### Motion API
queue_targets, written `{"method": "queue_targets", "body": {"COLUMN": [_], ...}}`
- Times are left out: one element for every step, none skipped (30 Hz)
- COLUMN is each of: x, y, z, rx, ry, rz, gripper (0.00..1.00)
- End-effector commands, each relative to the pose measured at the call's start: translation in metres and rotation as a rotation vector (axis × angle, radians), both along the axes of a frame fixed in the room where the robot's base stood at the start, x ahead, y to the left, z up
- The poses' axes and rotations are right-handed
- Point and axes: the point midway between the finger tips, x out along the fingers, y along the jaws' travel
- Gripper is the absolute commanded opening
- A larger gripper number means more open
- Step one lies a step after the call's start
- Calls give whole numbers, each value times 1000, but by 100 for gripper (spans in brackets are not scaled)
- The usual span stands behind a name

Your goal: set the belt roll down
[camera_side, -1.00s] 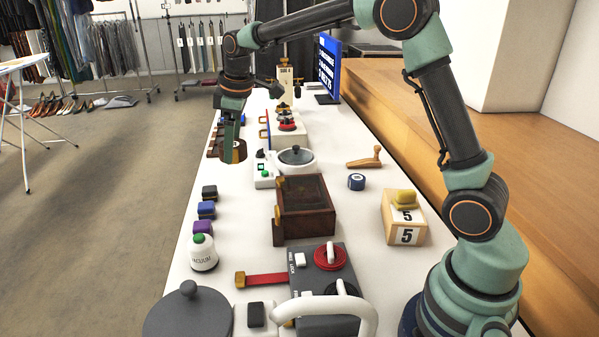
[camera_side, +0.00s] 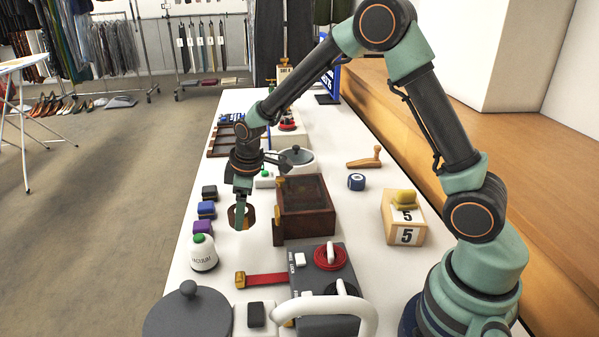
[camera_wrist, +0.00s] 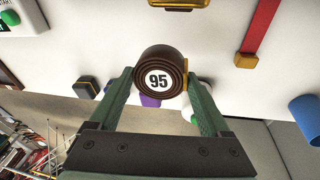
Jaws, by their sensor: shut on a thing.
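The belt roll (camera_wrist: 160,75) is a brown coiled belt with a round white label reading 95. In the wrist view it sits between the two green fingers of my gripper (camera_wrist: 160,82), which is shut on it. In the side view my gripper (camera_side: 241,206) points down and the belt roll (camera_side: 236,219) is at its tips, left of the brown wooden box (camera_side: 305,208). Part of the roll is hidden by the fingers. I cannot tell whether its underside touches the white table.
A red strap (camera_side: 266,280) and grey panel (camera_side: 346,262) lie in front. A dark compartment rack (camera_side: 221,143) lies behind. Some bare table surrounds the roll.

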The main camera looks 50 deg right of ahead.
Motion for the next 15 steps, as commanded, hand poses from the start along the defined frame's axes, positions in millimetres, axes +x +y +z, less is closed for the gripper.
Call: {"method": "queue_targets", "body": {"x": [-1,0,0,0,0,0,0,0,0,0,0,0,0,0,0], "y": [0,0,0,0,0,0,0,0,0,0,0,0,0,0,0], "z": [-9,-13,-17,-19,-20,-22,-24,-27,-32,-37,-41,-47,-51,-54,-57], "rx": [0,-1,0,0,0,0,0,0,0,-1,0,0,-1,-1,0], "ry": [3,2,1,0,0,0,0,1,1,2,4,3,2,2,1], "rz": [0,0,0,0,0,0,0,0,0,0,0,0,0,0,0], "gripper": [20,20,20,20,20,20,20,20,20,20,20,20,20,20,20]}}
